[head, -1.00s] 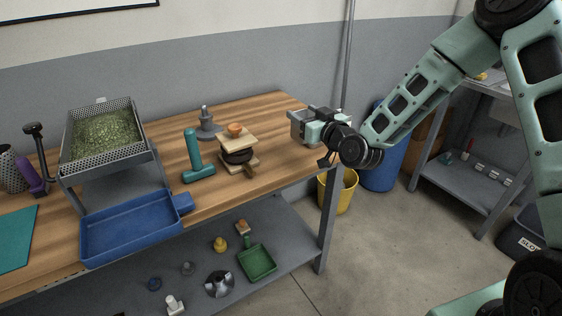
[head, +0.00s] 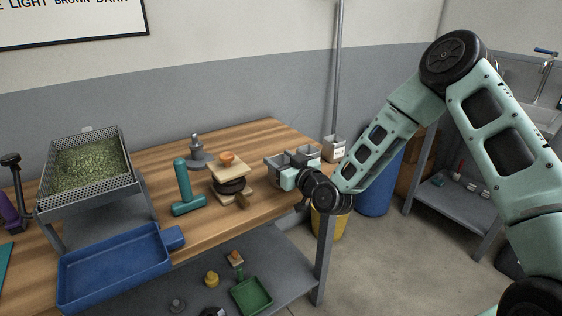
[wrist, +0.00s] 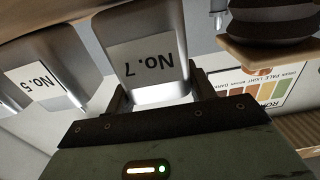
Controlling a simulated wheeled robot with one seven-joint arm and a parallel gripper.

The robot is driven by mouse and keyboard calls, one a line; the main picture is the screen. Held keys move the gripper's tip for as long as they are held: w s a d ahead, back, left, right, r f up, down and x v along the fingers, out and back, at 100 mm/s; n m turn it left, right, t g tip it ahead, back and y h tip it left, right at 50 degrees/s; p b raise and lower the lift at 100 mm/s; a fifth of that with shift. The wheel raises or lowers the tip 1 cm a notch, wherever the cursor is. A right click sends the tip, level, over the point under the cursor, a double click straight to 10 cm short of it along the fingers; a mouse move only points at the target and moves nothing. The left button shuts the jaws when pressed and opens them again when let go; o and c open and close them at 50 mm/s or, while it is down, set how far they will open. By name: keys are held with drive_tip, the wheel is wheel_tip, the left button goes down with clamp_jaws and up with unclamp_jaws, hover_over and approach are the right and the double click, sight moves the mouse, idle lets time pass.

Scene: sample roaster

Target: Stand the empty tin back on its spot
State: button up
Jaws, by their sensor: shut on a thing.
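My gripper (head: 286,174) is over the right end of the wooden table, shut on a grey box-shaped tin (head: 277,166). The wrist view shows this tin (wrist: 145,50) between the two fingers, with a white label reading No.7. That label appears upside down in the wrist picture, as does the No.5 label on another grey tin (wrist: 45,82) beside it. The head view shows another grey tin (head: 309,152) just behind the gripper. A further labelled tin (head: 334,149) stands farther right by the pole. The held tin's base is not clear, so I cannot tell whether it touches the table.
A teal T-shaped tool (head: 184,188) and a grey weight-like object (head: 197,152) are further left. A blue tray (head: 115,267) sits at the front left. The table's right edge is close by.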

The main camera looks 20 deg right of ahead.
drive_tip(key=shift+f, duration=0.2)
drive_tip(key=o, duration=1.1)
